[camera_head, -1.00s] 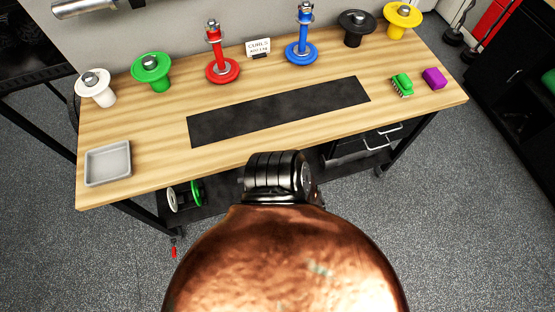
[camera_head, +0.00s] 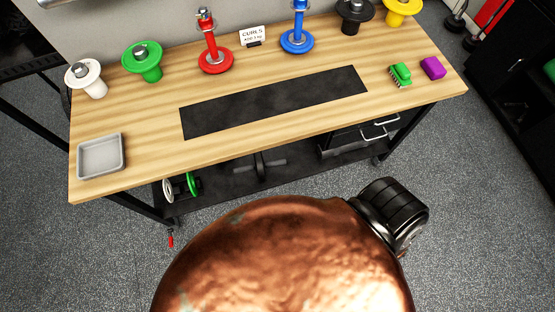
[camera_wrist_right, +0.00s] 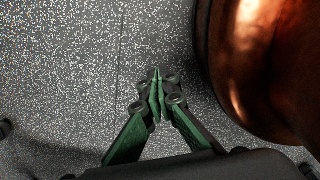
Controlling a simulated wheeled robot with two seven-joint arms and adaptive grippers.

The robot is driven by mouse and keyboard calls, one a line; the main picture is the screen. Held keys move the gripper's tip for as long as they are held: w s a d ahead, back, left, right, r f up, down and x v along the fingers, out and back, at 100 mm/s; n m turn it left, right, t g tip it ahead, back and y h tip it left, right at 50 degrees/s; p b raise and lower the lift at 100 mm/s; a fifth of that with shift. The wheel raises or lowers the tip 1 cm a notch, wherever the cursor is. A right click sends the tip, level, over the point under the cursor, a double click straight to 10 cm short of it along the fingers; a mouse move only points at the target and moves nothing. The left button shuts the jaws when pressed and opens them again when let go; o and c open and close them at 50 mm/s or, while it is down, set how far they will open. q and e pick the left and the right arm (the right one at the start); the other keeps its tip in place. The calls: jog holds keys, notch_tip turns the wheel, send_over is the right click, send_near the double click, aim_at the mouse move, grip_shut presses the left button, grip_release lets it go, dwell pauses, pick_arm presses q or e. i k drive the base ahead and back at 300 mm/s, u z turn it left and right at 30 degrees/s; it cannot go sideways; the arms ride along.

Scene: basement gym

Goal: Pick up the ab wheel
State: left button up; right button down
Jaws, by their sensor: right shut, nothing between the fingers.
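A dark wheel with a short handle on each side, which looks like the ab wheel (camera_head: 259,166), sits on the black lower shelf under the bench in the head view. It is small and shaded there. My right gripper (camera_wrist_right: 157,84) shows only in the right wrist view. Its green fingers are together with nothing between them, over speckled grey floor and beside my copper-coloured body. The ab wheel does not show in the wrist view. My left gripper is in neither current view.
The wooden bench (camera_head: 150,168) carries several weight stands, a black mat (camera_head: 275,100), a grey tray (camera_head: 101,155), a green brush (camera_head: 400,75) and a purple block (camera_head: 433,68). The lower shelf (camera_head: 225,180) holds small plates (camera_head: 192,184) at left and a drawer unit at right.

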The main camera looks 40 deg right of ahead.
aim_at(259, 165)
jog(key=z, duration=0.05)
jog(key=k, duration=0.65)
jog(key=z, duration=0.55)
jog(key=k, duration=0.5)
jog(key=z, duration=0.75)
jog(key=i, duration=0.75)
jog(key=u, duration=1.25)
